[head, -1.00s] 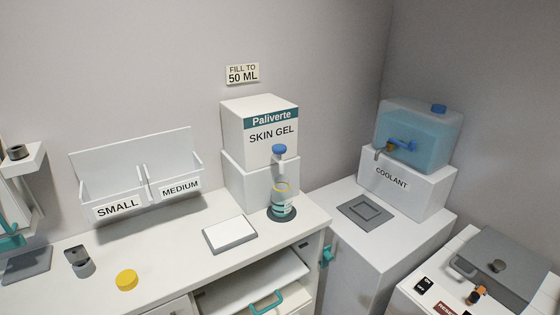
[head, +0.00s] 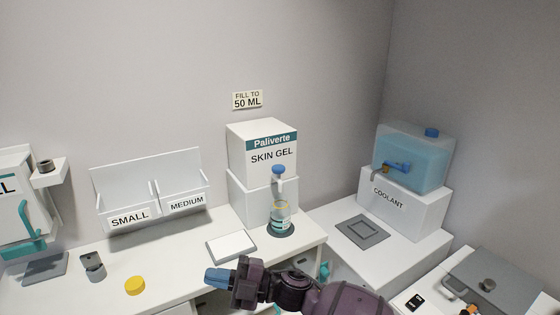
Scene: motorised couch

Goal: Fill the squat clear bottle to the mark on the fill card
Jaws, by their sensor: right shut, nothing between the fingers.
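The squat clear bottle (head: 281,218) stands upright on a dark round pad, below the blue-topped spout (head: 278,171) of the Paliverte skin gel dispenser (head: 263,155). Its mouth looks open, with a yellowish ring at the neck. I cannot make out the level inside it. The fill card (head: 247,99) on the wall above reads "FILL TO 50 ML". My right gripper (head: 213,278) is shut and empty, in front of the counter, pointing left, to the left of and nearer than the bottle. My left gripper is not in view.
A yellow cap (head: 135,285) and a small grey fitting (head: 93,266) lie on the counter. A white-topped pad (head: 231,246) is left of the bottle. SMALL and MEDIUM bins (head: 149,190) stand behind. A blue coolant tank (head: 414,158) stands at right.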

